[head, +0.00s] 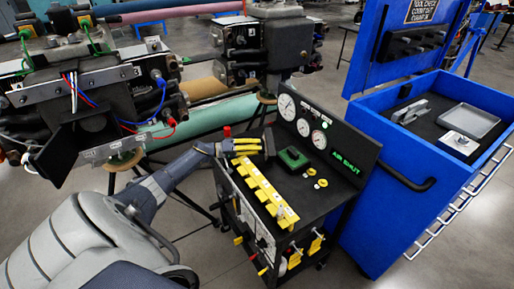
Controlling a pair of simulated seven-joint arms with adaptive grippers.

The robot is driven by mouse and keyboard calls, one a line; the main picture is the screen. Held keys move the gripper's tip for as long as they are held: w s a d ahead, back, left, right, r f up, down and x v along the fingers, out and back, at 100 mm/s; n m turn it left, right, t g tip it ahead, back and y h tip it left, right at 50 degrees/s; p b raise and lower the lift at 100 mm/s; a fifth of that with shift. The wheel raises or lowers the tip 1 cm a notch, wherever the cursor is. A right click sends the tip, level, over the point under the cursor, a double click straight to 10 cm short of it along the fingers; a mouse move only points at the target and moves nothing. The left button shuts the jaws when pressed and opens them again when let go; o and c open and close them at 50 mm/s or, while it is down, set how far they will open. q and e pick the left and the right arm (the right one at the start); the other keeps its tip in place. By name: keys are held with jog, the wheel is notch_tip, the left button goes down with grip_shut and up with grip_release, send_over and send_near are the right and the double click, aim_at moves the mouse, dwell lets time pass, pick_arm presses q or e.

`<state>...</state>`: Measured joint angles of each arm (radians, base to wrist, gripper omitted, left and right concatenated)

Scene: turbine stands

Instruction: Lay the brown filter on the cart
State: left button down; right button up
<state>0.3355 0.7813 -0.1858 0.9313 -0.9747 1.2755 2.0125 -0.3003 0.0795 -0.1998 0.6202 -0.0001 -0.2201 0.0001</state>
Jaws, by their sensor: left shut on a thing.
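My left gripper (258,145) reaches in from the left to the upper left edge of the black cart (318,196) with gauges. It is shut on a small dark piece at its tip, which I cannot identify from this angle. I cannot pick out the brown filter for certain. A brown roll (203,88) lies behind, beside the green roll between the engines. My right gripper is not in view.
An engine (85,95) on a stand is at the left.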

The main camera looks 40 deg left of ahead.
pick_arm(q)
jog(key=c, duration=1.4)
grip_release()
jog(key=shift+f, duration=0.15)
jog(key=shift+o, duration=0.2)
jog(key=shift+s+a, duration=0.1)
jog(key=v, duration=1.1)
jog(key=shift+s+a, duration=0.25)
jog(key=shift+a, duration=0.05)
